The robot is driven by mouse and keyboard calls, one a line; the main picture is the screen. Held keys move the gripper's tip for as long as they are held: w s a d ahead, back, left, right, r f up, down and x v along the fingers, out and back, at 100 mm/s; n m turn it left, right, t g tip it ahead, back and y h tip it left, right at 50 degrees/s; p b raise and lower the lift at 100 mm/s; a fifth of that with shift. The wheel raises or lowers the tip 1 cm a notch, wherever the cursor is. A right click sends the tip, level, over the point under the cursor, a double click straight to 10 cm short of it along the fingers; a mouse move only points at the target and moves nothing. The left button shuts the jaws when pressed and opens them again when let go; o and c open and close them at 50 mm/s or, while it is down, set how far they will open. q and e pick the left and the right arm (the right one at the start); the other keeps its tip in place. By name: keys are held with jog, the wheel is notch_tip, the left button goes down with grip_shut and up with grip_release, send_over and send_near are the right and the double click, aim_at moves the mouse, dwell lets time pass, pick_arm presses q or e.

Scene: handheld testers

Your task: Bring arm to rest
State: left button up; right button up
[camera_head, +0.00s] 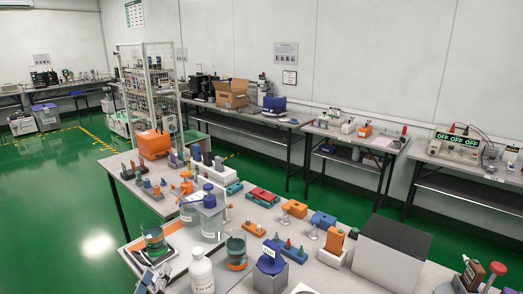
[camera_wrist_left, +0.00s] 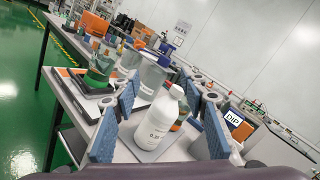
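My left gripper (camera_head: 154,278) shows at the bottom left of the head view, by the near edge of the bench. In the left wrist view its blue-padded fingers (camera_wrist_left: 160,118) stand wide apart, so it is open. A white bottle (camera_wrist_left: 156,128) with a white cap shows in the gap between them; whether it is within their reach I cannot tell. No finger touches it visibly. The white bottle also stands right of the gripper in the head view (camera_head: 202,274). My right gripper does not show in either view.
The crowded bench (camera_head: 335,262) holds a glass beaker (camera_head: 154,243) just beyond the left gripper, a blue-topped handheld tester (camera_head: 270,260) and a large grey box (camera_head: 390,255). A wire rack (camera_head: 150,85) stands behind. Green floor (camera_head: 60,215) is clear at left.

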pick_arm(q)
jog(key=s+a+f+n+g+y, duration=0.3)
jog(key=s+f+n+g, duration=0.15)
jog(key=n, duration=0.55)
jog(key=s+a+f+n+g+y, duration=0.3)
jog(key=s+f+n, duration=0.25)
jog(key=n, duration=0.45)
jog(key=s+d+f+n+g+h, duration=0.35)
jog(key=s+d, duration=0.25)
jog(key=s, duration=0.2)
jog(key=s+d+f+n+g+h, duration=0.2)
jog(key=s+d+f+n+g, duration=0.25)
jog(key=s+d, duration=0.35)
notch_tip(320, 180, down, 25)
jog(key=s+g, duration=0.1)
jog(key=s, duration=0.2)
jog(key=s+a+f, duration=0.1)
jog(key=s+f, duration=0.7)
jog(key=f, duration=0.1)
jog(key=s+a+f+g, duration=0.1)
jog(key=s+a+f, duration=0.1)
jog(key=s+f, duration=0.6)
jog(key=shift+s+a+f+m, duration=0.3)
jog(key=shift+s+f, duration=0.1)
jog(key=shift+s, duration=0.25)
jog(key=shift+g, duration=0.25)
